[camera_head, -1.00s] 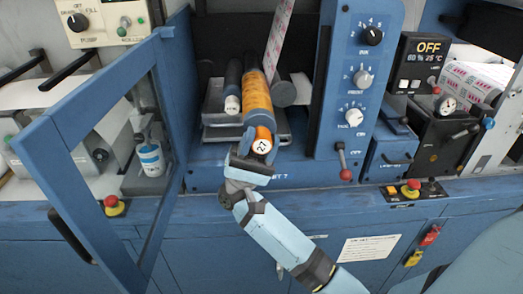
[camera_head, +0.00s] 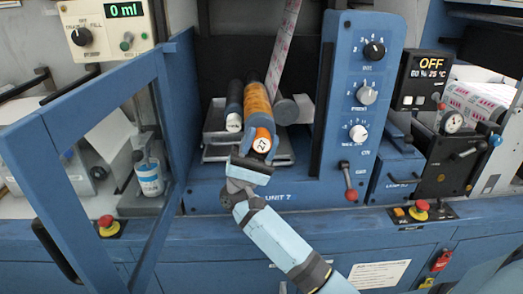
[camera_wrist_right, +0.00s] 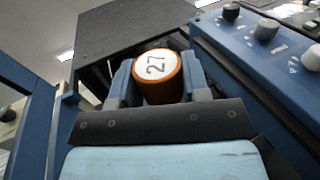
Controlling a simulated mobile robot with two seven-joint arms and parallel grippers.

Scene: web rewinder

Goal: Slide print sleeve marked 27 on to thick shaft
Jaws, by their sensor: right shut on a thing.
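The orange print sleeve (camera_head: 257,101) has a white end face marked 27 and lies pointing into the blue machine. Its marked end also shows in the wrist view (camera_wrist_right: 157,72). My right gripper (camera_head: 256,147) is shut on this near end, with one finger on each side. To its left lies a dark cylinder (camera_head: 234,97) with a white end. To its right is a thick grey cylinder (camera_head: 287,110) with a bare round end, perhaps a shaft. The sleeve's far end is hidden, so I cannot tell whether a shaft is inside it. My left gripper is not in view.
An open blue framed door (camera_head: 90,92) stands to the left of the bay. A control panel with knobs (camera_head: 362,95) borders it on the right. A metal tray (camera_head: 216,152) lies under the cylinders. A printed web (camera_head: 284,45) runs up behind.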

